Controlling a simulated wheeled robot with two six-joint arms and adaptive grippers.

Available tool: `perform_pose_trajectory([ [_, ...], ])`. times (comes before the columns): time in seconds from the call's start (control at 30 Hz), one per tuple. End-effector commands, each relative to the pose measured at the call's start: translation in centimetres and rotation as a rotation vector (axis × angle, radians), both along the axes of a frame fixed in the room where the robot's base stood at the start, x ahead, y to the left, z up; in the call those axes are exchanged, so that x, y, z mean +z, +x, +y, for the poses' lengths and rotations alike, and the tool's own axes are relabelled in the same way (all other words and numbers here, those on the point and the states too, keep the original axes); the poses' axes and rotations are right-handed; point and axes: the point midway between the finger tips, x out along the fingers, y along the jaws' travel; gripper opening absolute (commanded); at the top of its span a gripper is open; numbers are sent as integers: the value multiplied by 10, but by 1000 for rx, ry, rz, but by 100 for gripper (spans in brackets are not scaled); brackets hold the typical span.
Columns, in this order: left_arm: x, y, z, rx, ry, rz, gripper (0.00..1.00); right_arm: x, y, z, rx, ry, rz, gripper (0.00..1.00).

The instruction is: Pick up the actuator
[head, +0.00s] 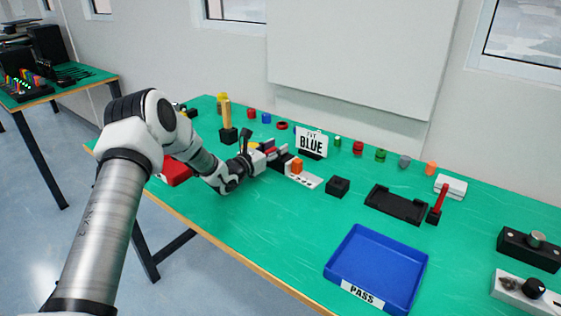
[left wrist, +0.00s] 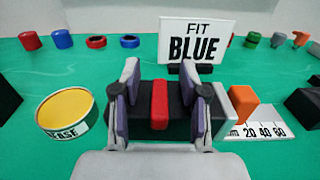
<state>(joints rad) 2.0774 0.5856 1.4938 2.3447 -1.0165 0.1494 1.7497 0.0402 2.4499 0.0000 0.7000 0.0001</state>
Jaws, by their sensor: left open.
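A black block with a red middle band (left wrist: 159,105) looks like the actuator. It lies on the green table between the two fingers of my left gripper (left wrist: 158,92) in the left wrist view. My right gripper is not in view.
An orange block (left wrist: 242,104) on a white scale (left wrist: 265,131) stands close right. A grease tin (left wrist: 66,112) is left. The "FIT BLUE" sign (head: 312,142) stands behind. A blue PASS tray (head: 345,243) lies at the front, with clear table left of it.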

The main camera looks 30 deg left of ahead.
Motion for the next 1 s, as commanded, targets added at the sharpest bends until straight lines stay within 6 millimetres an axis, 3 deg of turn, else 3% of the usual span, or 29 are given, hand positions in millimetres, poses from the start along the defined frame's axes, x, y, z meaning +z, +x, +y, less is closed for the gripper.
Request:
perform_pose_trajectory([
  [0.1, 0, 0, 0, 0, -1, 0, 40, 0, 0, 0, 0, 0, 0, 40],
  [0.2, 0, -1, 0, 0, 0, 0, 5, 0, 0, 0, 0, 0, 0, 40],
  [0.23, 0, -1, 0, 0, 0, 0, 0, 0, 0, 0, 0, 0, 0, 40],
  [0.67, 3, -1, 0, 0, 0, -2, 0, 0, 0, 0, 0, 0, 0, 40],
  [0.87, 19, 0, 1, 1, -1, -5, 0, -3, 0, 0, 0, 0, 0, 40],
  [1.0, 40, 0, 1, 0, -1, -7, 0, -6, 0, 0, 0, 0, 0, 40],
])
